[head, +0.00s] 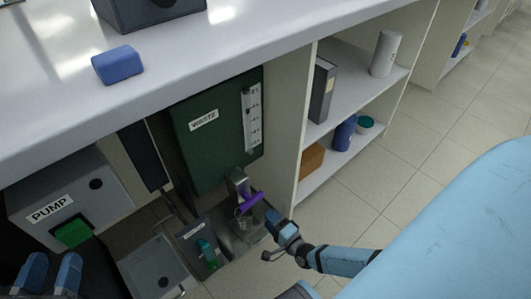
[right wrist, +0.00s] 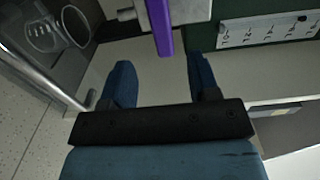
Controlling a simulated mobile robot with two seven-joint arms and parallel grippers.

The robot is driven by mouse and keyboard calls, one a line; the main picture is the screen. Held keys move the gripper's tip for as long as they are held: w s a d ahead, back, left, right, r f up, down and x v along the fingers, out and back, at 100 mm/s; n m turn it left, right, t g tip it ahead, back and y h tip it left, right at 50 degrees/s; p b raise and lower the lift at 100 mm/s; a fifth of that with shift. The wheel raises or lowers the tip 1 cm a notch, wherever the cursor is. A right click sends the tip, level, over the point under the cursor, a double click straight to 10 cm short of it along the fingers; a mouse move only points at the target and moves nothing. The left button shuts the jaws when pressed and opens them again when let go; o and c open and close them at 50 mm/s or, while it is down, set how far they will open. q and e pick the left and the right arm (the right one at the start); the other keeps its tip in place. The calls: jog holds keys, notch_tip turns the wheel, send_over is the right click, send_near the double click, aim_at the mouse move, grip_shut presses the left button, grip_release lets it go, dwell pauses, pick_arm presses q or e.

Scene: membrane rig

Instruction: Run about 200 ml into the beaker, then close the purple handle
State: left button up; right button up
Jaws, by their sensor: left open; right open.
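The purple handle (head: 250,202) sits on the grey tap (head: 238,182) below the green waste tank (head: 212,148). In the right wrist view the handle (right wrist: 162,30) points in between my right fingers, with a gap on each side. The clear glass beaker (head: 242,220) stands under the tap; it also shows in the right wrist view (right wrist: 42,32), its mouth toward the spout. I cannot make out liquid or a stream. My right gripper (head: 272,221) is open beside the handle. My left gripper (head: 53,275) is open and empty at lower left, away from the tap.
A white scale (head: 252,120) runs up the tank. The pump (head: 68,205) with a green button is further left. A shelf side panel rises to the right; a blue sponge-like block (head: 118,65) lies on the counter.

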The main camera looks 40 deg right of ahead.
aim_at(254, 203)
jog(key=shift+w+a+b, duration=0.2)
jog(key=shift+w+b, duration=0.15)
jog(key=shift+w, duration=1.8)
jog(key=shift+w+a+b, duration=0.15)
jog(key=shift+w+b, duration=0.2)
jog(key=shift+w, duration=1.8)
jog(key=c, duration=0.9)
jog(key=shift+m, duration=1.4)
jog(key=shift+m, duration=1.4)
